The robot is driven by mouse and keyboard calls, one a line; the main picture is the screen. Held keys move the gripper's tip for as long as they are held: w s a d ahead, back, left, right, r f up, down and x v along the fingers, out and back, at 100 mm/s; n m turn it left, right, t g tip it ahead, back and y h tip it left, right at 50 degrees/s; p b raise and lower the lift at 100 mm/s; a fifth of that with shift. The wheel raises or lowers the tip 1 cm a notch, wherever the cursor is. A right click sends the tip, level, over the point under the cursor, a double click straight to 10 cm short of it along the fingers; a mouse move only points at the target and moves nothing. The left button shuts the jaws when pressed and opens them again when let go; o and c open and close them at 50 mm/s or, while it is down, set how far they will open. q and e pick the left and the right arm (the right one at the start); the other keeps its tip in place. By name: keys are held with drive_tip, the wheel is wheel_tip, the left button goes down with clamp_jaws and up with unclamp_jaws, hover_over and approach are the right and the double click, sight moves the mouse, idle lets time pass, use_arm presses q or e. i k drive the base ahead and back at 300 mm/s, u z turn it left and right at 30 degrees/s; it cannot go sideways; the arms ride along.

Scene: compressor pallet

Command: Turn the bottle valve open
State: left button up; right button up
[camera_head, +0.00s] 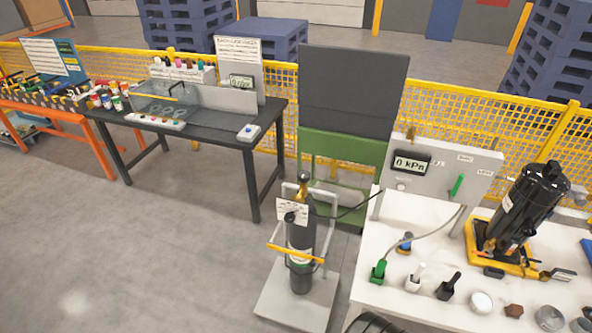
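The dark gas bottle (301,272) stands upright on a pale plate (268,301) in the middle of the view. A brass valve (302,190) sits at its top. A white printed tag (292,209) hangs in front of the bottle's upper part. A yellow bar (295,253) crosses the bottle, and a pale frame stands behind it. A black hose (352,210) runs from the valve area right toward the gauge panel. Whether the valve is open or shut is too small to tell. Neither gripper shows; a dark ribbed part (375,323) at the bottom edge is unclear.
A green cart (341,149) stands behind the bottle. A dark table (204,131) is at left. Floor left of the bottle is clear.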

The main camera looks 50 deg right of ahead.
sight(302, 176)
drive_tip(key=z, duration=0.45)
drive_tip(key=i, duration=0.75)
drive_tip(key=z, duration=0.7)
